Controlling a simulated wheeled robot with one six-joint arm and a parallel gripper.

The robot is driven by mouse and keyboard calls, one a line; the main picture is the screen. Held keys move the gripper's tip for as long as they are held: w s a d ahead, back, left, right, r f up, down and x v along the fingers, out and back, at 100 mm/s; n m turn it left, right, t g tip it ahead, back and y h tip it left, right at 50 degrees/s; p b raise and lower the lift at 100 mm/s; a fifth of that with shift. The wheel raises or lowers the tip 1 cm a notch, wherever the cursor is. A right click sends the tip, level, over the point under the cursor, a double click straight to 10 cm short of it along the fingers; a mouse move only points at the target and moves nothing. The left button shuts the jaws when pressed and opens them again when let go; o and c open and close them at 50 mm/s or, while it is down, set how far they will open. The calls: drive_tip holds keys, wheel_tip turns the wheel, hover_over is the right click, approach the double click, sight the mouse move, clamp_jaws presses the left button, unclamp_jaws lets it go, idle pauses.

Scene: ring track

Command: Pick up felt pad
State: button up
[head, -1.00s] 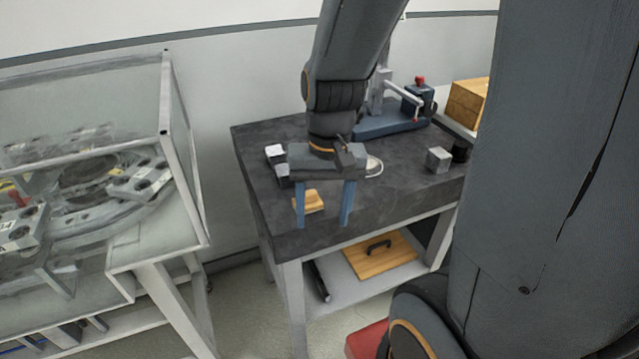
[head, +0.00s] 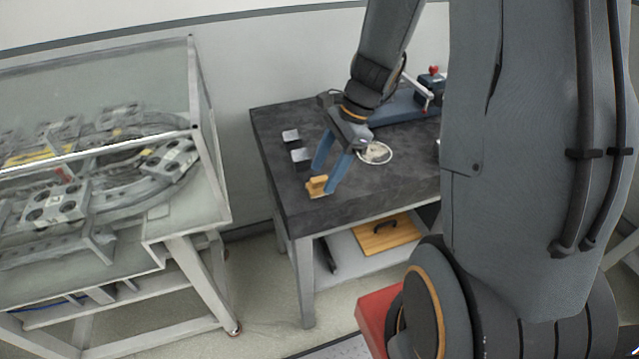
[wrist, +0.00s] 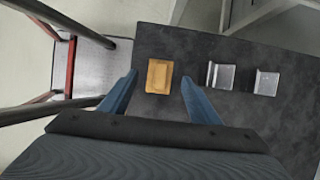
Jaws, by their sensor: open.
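A small tan block with a raised grip, which I take for the felt pad (head: 317,187), lies near the front left edge of the dark table. It also shows in the wrist view as a yellow-tan square (wrist: 159,76). My gripper (head: 326,178) is open and empty, with its two blue fingers tilted down close to the pad. In the wrist view the pad appears between the fingertips of my gripper (wrist: 159,80), with a gap on each side. I cannot tell whether the tips are level with it or above it.
The dark tabletop (head: 270,130) also holds two small metal-topped blocks (head: 290,136) (head: 301,155), a pale round dish (head: 375,153) and a blue fixture (head: 405,108). A glass-covered machine (head: 110,150) stands to the left. A wooden board (head: 385,234) lies on the shelf below.

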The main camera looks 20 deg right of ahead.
sight(322, 178)
drive_tip(key=shift+x, duration=1.3)
drive_tip(key=shift+c, duration=0.4)
drive_tip(key=c, duration=1.1)
drive_tip(key=shift+r, duration=0.2)
wheel_tip(322, 178, up, 10)
drive_tip(key=shift+f+b, duration=0.15)
drive_tip(key=shift+b, duration=0.3)
